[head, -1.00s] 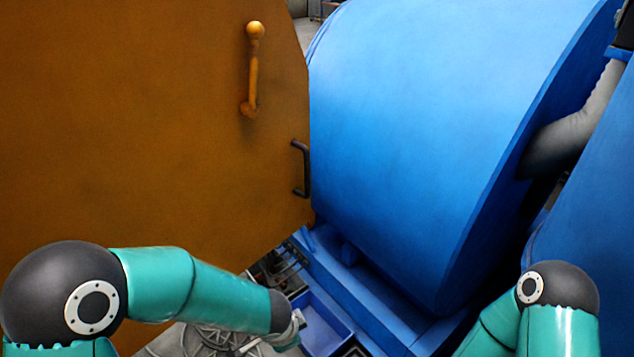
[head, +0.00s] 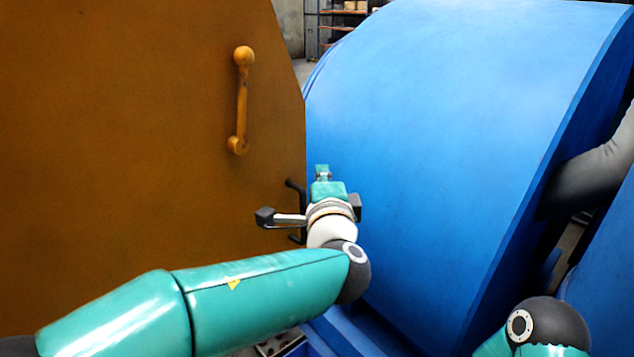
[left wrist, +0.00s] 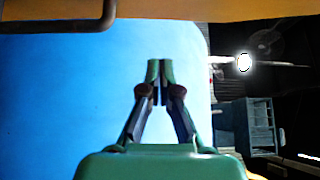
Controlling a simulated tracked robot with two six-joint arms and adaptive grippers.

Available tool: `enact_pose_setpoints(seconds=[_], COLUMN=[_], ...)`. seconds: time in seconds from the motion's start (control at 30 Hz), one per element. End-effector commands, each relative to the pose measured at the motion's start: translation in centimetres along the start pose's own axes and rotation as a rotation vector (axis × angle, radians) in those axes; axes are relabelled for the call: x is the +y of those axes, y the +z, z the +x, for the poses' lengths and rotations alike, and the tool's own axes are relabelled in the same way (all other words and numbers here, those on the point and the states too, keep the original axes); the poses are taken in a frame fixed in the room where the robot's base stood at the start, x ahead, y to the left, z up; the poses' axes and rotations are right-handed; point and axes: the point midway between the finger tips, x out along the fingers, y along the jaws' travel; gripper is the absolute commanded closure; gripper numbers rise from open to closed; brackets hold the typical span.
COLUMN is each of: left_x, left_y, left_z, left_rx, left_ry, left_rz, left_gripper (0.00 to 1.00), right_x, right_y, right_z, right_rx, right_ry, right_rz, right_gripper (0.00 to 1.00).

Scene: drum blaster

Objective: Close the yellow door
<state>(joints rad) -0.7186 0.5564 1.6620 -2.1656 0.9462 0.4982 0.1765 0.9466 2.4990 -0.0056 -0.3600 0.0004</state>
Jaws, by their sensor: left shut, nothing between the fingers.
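The yellow door (head: 130,150) is a large orange-yellow panel filling the left of the head view, standing open in front of the blue drum (head: 430,150). It carries a yellow lever handle (head: 241,100) and a black pull handle (head: 292,188) near its right edge. My left gripper (head: 322,170) is shut and empty, just right of the door's edge and in front of the drum in the head view. In the left wrist view its closed fingers (left wrist: 160,75) point toward the blue surface, with the door's edge (left wrist: 200,12) across the top. My right gripper is out of view.
A grey pipe (head: 595,175) joins the drum at the right. Shelves (head: 335,20) stand far behind. My right arm's joint shows at the lower right. In the left wrist view, a blue-grey box-like structure (left wrist: 250,125) stands at the right beside dark space.

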Motion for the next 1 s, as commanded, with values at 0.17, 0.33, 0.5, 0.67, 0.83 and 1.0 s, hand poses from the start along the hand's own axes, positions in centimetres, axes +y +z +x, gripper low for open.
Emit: enact_pose_setpoints(seconds=[0.17, 0.33, 0.5, 0.67, 0.83, 1.0], left_x=[-0.2, -0.1, 0.0, 0.1, 0.1, 0.1], left_y=[-0.1, 1.3, 2.3, 2.6, 2.5, 2.9], left_z=[3.9, 6.2, 7.3, 7.7, 7.7, 7.8], left_rx=[0.000, 0.000, 0.003, 0.005, 0.005, 0.002], left_ry=[0.003, 0.004, 0.003, 0.003, 0.003, 0.003], left_rz=[0.000, -0.001, -0.002, -0.001, -0.001, -0.001], left_gripper=[1.00, 1.00, 1.00, 1.00, 1.00, 1.00], right_x=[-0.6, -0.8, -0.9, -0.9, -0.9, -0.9], right_y=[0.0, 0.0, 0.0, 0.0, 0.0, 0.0], right_z=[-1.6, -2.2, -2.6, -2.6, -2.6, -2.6], right_rx=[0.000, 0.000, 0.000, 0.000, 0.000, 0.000], right_ry=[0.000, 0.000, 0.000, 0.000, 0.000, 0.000], right_rz=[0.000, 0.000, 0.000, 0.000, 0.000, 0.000], right_gripper=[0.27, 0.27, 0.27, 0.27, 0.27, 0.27])
